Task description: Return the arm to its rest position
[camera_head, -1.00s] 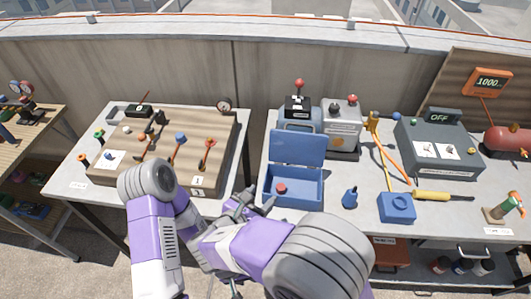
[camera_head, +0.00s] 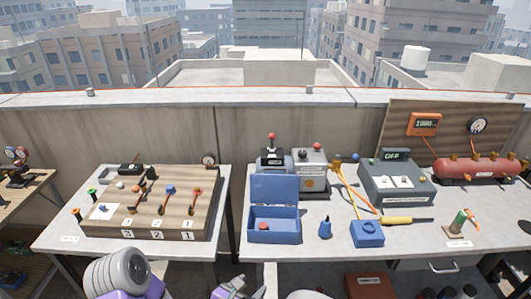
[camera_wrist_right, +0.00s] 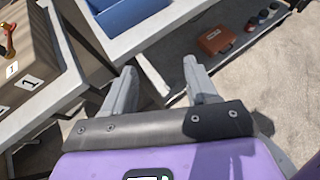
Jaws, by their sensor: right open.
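My right gripper (camera_head: 240,287) shows at the bottom edge of the head view, below the front edges of the two tables and partly cut off. In the right wrist view its two grey fingers (camera_wrist_right: 158,76) are apart with nothing between them. They point toward the gap between the tables and the floor beyond. A grey and purple link of my left arm (camera_head: 120,275) shows at the lower left of the head view. My left gripper is not visible there.
The left table holds a wooden lever board (camera_head: 160,212). The right table holds an open blue box (camera_head: 274,225), a grey unit reading OFF (camera_head: 397,185) and a red tank (camera_head: 480,170). A red-brown case (camera_wrist_right: 215,40) sits low beneath the right table. A narrow gap separates the tables.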

